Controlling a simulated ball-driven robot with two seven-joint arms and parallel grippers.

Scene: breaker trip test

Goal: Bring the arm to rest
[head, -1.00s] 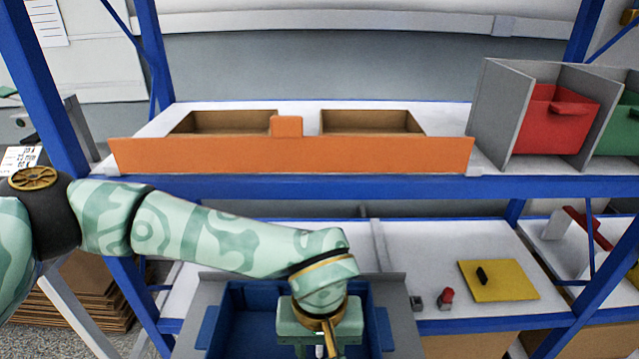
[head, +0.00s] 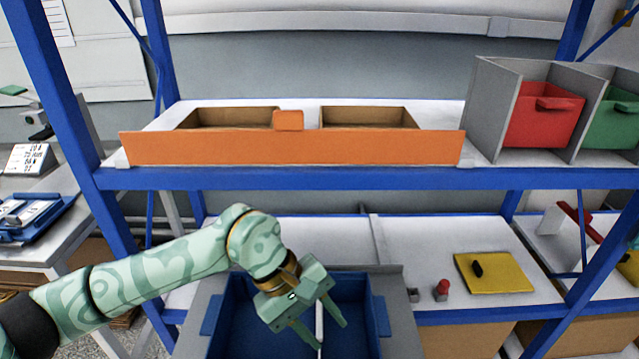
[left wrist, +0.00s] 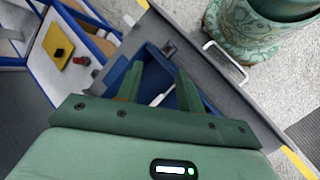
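My left arm comes in from the left in the head view. In the left wrist view the gripper (left wrist: 160,78) also shows spread fingers over the blue bin (left wrist: 117,73). A thin white strip (head: 319,320) shows in the bin behind the fingers; I cannot tell what it is. My right gripper is in neither view.
A yellow plate with a black lever (head: 495,275) and a red button (head: 442,288) lie right of the bin. Above are a shelf with an orange-fronted tray (head: 200,149) and a red drawer (head: 540,118). A blue post (head: 60,90) stands at left. A side table (head: 40,245) is beyond it.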

